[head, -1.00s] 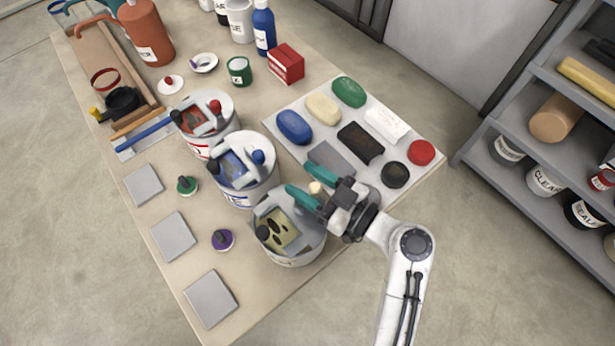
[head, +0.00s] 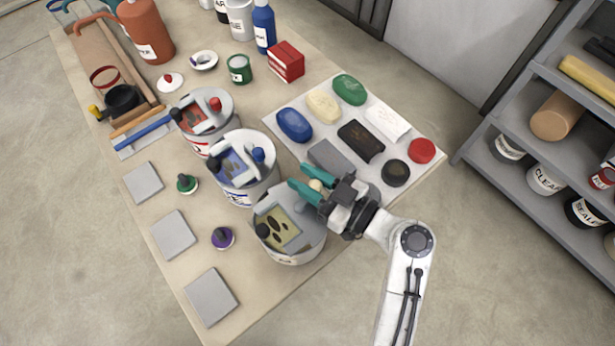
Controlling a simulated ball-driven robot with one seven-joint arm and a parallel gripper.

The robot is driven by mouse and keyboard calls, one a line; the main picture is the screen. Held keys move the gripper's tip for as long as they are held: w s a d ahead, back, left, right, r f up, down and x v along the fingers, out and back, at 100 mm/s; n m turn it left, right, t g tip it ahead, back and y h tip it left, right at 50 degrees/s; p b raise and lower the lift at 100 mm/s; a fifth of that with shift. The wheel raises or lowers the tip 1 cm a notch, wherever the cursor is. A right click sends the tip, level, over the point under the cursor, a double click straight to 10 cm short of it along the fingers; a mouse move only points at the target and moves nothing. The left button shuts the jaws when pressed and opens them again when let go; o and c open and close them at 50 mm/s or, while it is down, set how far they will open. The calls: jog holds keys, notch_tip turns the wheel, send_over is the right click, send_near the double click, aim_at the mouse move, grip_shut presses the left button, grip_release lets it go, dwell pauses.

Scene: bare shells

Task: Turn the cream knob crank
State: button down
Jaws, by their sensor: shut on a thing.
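The cream knob (head: 315,185) stands at the upper right edge of the front white tub (head: 290,253). A grey-framed cream panel with dark oval marks (head: 280,228) and a dark knob (head: 263,230) show on top of that tub. My gripper (head: 308,182) has its two teal fingers on either side of the cream knob and is shut on it. The fingers hide part of the knob, and the crank arm under it is mostly hidden.
A tub with a blue knob (head: 258,155) stands just behind, and one with a red knob (head: 215,104) beyond it. A pale board (head: 432,160) with several coloured pieces lies to the right. Grey tiles and a purple-topped knob (head: 222,238) lie left.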

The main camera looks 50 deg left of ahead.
jog(key=shift+f+g+b, duration=0.2)
jog(key=shift+g+b, duration=0.1)
jog(key=shift+b, duration=0.05)
jog(key=shift+a+f+n+g+b, duration=0.15)
jog(key=shift+n+g+b, duration=0.45)
jog(key=shift+b, duration=0.6)
jog(key=g+b, duration=0.1)
jog(key=n+h+b, duration=0.1)
jog(key=shift+s+a+g+b, duration=0.15)
jog(key=shift+a+g+b, duration=0.05)
jog(key=shift+g+b, duration=0.2)
jog(key=n+g+b, duration=0.1)
jog(key=g+h+b, duration=0.1)
jog(key=b, duration=0.1)
jog(key=n+g+b, duration=0.1)
jog(key=shift+s+a+n+h, duration=0.3)
jog(key=shift+h, duration=0.1)
jog(key=shift+s+a+r+n+g+h+b, duration=0.1)
jog(key=shift+s+r+n+g+h+b, duration=0.05)
jog(key=shift+n+g+h+b, duration=0.3)
jog(key=shift+s+a+r+n+g+h+b, duration=0.1)
jog(key=shift+n+g+h+b, duration=0.15)
jog(key=shift+g+b, duration=0.3)
jog(key=shift+r, duration=0.1)
jog(key=c, duration=0.9)
grip_release()
